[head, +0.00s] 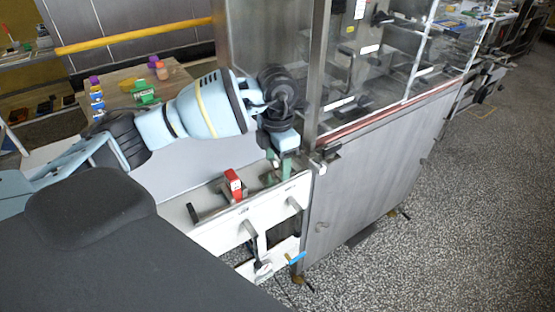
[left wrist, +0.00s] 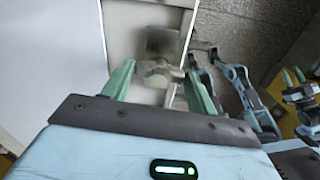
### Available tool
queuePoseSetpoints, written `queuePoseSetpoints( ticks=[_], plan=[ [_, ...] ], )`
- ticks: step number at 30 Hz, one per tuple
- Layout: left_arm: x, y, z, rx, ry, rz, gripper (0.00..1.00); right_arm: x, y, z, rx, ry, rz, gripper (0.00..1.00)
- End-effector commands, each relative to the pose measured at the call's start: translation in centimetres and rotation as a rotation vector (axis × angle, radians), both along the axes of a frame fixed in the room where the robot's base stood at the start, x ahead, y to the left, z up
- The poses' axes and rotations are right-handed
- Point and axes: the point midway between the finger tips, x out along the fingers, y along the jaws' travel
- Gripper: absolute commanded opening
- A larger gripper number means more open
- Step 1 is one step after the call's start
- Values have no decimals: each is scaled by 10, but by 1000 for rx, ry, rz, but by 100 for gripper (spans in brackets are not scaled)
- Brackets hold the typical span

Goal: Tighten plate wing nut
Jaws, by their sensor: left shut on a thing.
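My left gripper (head: 284,170) reaches down over the white machine ledge beside the steel cabinet in the head view. In the left wrist view, the green fingers of this gripper (left wrist: 160,74) are shut on a metal wing nut (left wrist: 158,66), one finger on each side. A square grey plate-like part (left wrist: 160,42) lies just beyond the nut. In the head view the nut is hidden by the gripper. My right gripper (left wrist: 292,78) shows small at the right of the left wrist view; its opening is too small to judge.
A red block (head: 233,185) stands on the white ledge (head: 222,222), left of my left gripper. The steel cabinet (head: 365,175) with clear panels rises close on the right. A wooden table (head: 125,75) with coloured bottles stands behind. Speckled floor (head: 460,220) is clear at right.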

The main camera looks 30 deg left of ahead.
Motion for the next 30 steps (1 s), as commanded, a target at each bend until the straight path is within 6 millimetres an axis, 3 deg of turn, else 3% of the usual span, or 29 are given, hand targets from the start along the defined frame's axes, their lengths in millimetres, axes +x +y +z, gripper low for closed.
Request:
queuePoseSetpoints(
  ticks=[30],
  plan=[
    [0,0,-2,0,1,-927,36,-19,5,-25,13,58,-10,33]
  ],
)
